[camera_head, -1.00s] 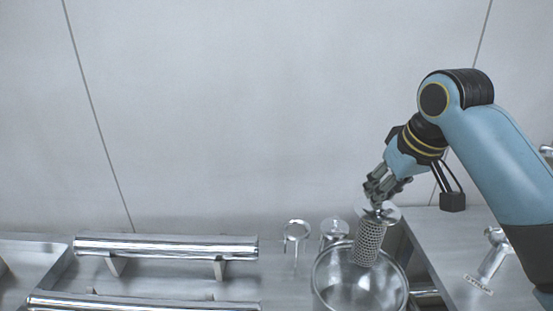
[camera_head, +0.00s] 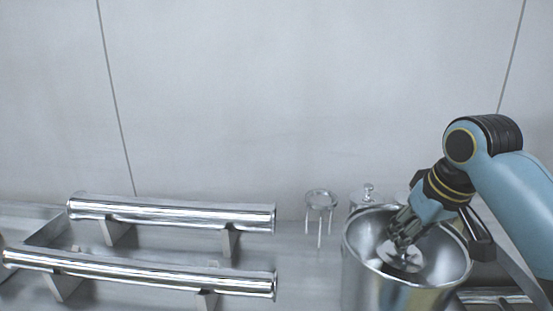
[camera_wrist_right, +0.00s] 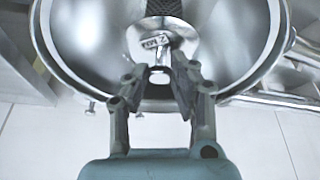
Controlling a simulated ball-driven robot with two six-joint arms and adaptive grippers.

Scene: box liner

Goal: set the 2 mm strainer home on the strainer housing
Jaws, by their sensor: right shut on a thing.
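The strainer (camera_head: 402,258), a perforated metal basket under a round disc, is in my right gripper (camera_head: 399,241). The gripper is shut on the disc's small handle. The disc is now inside the mouth of a round steel vessel (camera_head: 360,285), which looks like the strainer housing. In the right wrist view the disc (camera_wrist_right: 140,38) carries a small tag, and part of the perforated basket (camera_wrist_right: 164,7) shows beyond it. The vessel's rim (camera_wrist_right: 42,38) surrounds them. The strainer's lower end and any seat are hidden. My left gripper is not in view.
Two long steel tubes (camera_head: 170,211) lie on supports at the left. A small three-legged stand (camera_head: 321,199) and a knobbed lid (camera_head: 368,192) stand behind the vessel. A pipe (camera_wrist_right: 275,100) runs beside the vessel. A plain wall is behind.

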